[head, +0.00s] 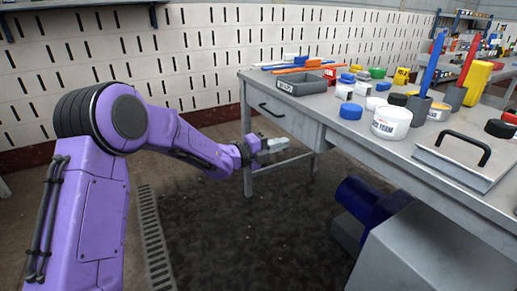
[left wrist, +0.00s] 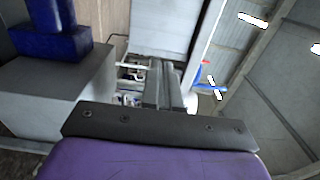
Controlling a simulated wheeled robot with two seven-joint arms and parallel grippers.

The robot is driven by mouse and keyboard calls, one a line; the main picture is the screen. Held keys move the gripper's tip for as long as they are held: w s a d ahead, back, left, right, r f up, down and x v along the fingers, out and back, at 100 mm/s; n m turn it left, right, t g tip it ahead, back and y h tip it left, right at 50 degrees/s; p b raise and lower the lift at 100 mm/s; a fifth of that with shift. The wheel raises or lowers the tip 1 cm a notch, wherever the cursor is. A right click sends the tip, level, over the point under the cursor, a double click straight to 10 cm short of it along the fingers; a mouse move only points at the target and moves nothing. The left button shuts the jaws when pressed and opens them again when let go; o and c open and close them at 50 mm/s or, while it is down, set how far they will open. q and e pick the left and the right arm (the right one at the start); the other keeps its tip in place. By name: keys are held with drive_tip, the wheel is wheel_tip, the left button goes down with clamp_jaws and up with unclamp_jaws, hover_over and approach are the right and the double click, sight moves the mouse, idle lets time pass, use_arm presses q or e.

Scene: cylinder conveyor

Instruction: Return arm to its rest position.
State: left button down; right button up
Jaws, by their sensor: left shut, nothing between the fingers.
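My left arm is purple and comes in from the left in the head view. It reaches across toward the left end of the workbench (head: 318,104). My left gripper (head: 277,142) is shut and empty, in front of the bench's leg and below the drawer level. In the left wrist view the two grey fingers (left wrist: 163,84) lie together with nothing between them. My right gripper is not in view.
The bench top holds a grey tray (head: 297,86), a white tub (head: 391,122), several coloured caps and a metal plate with a black handle (head: 466,147). A grey block with a blue cylinder (head: 365,200) stands below the bench. Floor left of it is clear.

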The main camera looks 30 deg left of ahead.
use_arm(q)
drive_tip(key=v, duration=0.4)
drive_tip(key=shift+s+a, duration=0.15)
